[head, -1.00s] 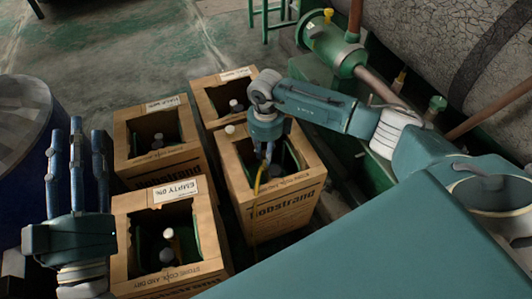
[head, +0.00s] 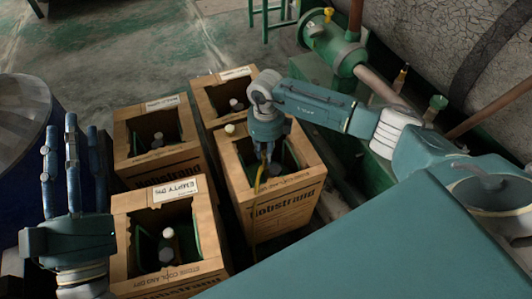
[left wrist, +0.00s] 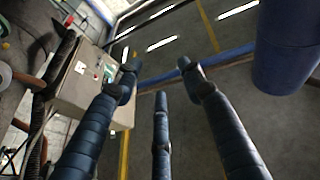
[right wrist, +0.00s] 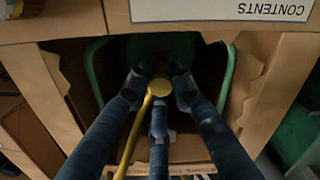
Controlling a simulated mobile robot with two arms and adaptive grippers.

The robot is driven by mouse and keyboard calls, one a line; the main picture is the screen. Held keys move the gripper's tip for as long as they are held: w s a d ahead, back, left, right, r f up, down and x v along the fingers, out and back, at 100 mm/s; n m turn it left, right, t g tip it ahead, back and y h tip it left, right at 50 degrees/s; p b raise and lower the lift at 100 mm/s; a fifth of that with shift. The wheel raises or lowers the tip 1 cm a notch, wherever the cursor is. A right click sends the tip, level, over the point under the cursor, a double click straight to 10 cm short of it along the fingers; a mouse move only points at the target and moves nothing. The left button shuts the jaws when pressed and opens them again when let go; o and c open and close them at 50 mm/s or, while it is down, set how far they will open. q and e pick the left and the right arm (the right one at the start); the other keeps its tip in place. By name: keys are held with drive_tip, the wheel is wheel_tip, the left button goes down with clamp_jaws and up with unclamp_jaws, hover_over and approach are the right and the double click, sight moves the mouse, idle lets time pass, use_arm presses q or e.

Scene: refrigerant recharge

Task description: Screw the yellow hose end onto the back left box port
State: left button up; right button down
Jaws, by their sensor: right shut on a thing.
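My right gripper (head: 265,160) is shut on the yellow hose end (right wrist: 161,87), inside the opening of the front right box (head: 275,205). The yellow hose (right wrist: 133,140) hangs from it over the box's edge. Whether the hose end touches a port is hidden by the fingers. The back left box (head: 180,170) is open-topped, with a grey port (head: 157,141) inside and no gripper at it. My left gripper (head: 72,140) is open and empty at the left, beside the boxes; its spread fingers also show in the left wrist view (left wrist: 158,75).
A back right box (head: 205,92) and a front left box (head: 135,262) stand close by, with bottle tops inside. A blue drum (head: 25,140) is at the left. Green pipework (head: 335,45) and a big grey tank (head: 430,45) are at the back right.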

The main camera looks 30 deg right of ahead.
use_arm(q)
drive_tip(key=shift+s+r+t, duration=0.25)
drive_tip(key=shift+r+t, duration=0.05)
drive_tip(key=shift+r, duration=0.35)
use_arm(e)
drive_tip(key=shift+f, duration=0.15)
use_arm(q)
drive_tip(key=shift+s+r+t+h+b, duration=0.2)
drive_tip(key=shift+s+r+t, duration=0.25)
drive_tip(key=shift+r, duration=0.2)
drive_tip(key=shift+s+r+t+h+b, duration=0.1)
drive_tip(key=shift+s+r+t+b, duration=0.1)
drive_tip(key=shift+s+r+t, duration=0.35)
use_arm(e)
drive_tip(key=shift+f, duration=0.4)
idle(0.4)
use_arm(q)
drive_tip(key=shift+w, duration=0.25)
